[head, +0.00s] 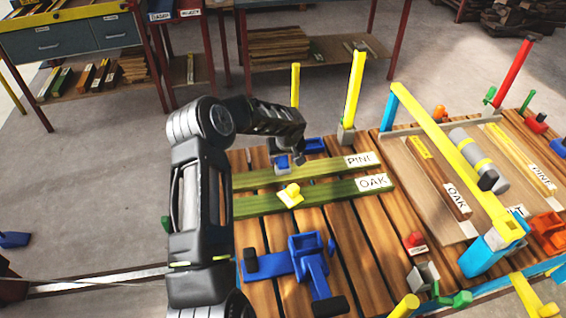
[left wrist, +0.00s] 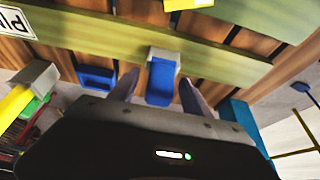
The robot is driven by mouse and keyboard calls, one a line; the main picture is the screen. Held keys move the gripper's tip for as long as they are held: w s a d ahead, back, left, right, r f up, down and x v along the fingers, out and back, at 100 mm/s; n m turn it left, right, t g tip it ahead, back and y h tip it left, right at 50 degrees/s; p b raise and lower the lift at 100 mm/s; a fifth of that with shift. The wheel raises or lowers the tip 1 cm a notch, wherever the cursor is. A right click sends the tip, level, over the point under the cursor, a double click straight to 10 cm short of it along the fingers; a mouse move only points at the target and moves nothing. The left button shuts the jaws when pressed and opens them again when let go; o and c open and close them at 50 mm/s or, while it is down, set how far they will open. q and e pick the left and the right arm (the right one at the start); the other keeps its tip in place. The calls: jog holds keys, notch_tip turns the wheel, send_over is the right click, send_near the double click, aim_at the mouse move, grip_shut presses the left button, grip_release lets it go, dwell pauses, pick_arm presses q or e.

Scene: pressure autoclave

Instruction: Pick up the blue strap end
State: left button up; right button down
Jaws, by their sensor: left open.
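A blue piece that looks like the strap end (left wrist: 160,82) hangs from a grey clip on the edge of a green board, in the left wrist view. It also shows in the head view (head: 283,163), just left of my gripper's tip. My left gripper (left wrist: 158,92) is open, with one finger on each side of the blue piece in the wrist view; I cannot tell whether they touch it. In the head view my left gripper (head: 297,157) reaches in at the far edge of the wooden bench. My right gripper is not in view.
Two green boards (head: 330,195) labelled PINE and OAK lie across the bench, with a yellow knob (head: 291,195) on one. Another blue piece (head: 314,145) lies close by. A yellow post (head: 354,85) stands to the right. A blue clamp (head: 309,262) sits nearer me.

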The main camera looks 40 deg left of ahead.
pick_arm(q)
jog(key=shift+c, duration=0.5)
grip_shut()
dwell(0.3)
